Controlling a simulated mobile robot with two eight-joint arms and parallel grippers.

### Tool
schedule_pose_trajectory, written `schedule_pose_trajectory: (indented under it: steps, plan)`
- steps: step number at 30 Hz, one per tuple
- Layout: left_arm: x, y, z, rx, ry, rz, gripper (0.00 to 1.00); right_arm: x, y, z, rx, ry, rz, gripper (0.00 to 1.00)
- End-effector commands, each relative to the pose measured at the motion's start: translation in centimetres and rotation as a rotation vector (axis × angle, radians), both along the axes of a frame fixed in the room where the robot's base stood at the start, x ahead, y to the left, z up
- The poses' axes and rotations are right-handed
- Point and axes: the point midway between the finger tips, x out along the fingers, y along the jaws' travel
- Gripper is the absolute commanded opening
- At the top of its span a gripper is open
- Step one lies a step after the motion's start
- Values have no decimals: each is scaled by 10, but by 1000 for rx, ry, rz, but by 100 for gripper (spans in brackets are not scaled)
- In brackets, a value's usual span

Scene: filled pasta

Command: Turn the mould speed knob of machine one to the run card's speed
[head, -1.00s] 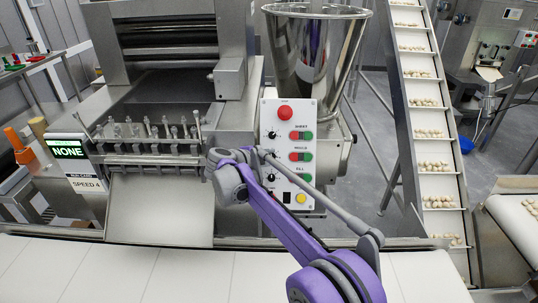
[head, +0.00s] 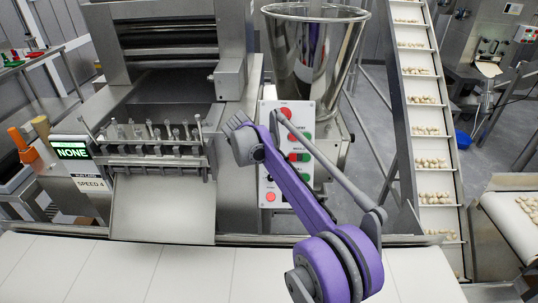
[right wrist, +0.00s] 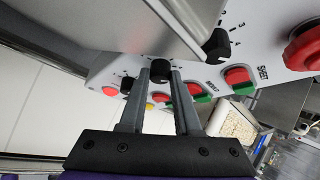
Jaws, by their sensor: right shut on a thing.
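The white control panel (head: 300,115) of the machine stands right of the rollers. In the right wrist view my right gripper (right wrist: 160,80) is shut on the black middle knob (right wrist: 160,69), one finger on each side. This knob lines up with the mould buttons (right wrist: 197,92). Its pointer setting cannot be read. The run card (head: 90,184) on the left reads SPEED 4. The display (head: 72,151) above it reads NONE. My left gripper is not in view.
The sheet knob (right wrist: 217,46) and a lower black knob (right wrist: 127,85) sit on either side of the held knob. A red stop button (right wrist: 303,48) is at the panel's top end. The hopper (head: 315,60) stands behind the panel. A white belt (head: 200,270) runs in front.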

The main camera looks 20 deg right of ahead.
Motion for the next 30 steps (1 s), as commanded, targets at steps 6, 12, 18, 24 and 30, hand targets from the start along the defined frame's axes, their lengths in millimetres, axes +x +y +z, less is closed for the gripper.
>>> schedule_pose_trajectory:
  steps: [6, 12, 18, 24, 30]
  plan:
    - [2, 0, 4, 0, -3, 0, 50, 0, -2, 1, 108, -32, -71, 0]
    - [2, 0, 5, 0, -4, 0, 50, 0, -2, 1, 167, -48, -108, 0]
    - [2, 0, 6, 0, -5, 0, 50, 0, -2, 1, 191, -55, -124, 0]
    - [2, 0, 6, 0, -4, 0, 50, 0, -2, 0, 194, -55, -125, 0]
    - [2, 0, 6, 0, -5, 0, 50, 0, -2, 0, 193, -55, -125, 33]
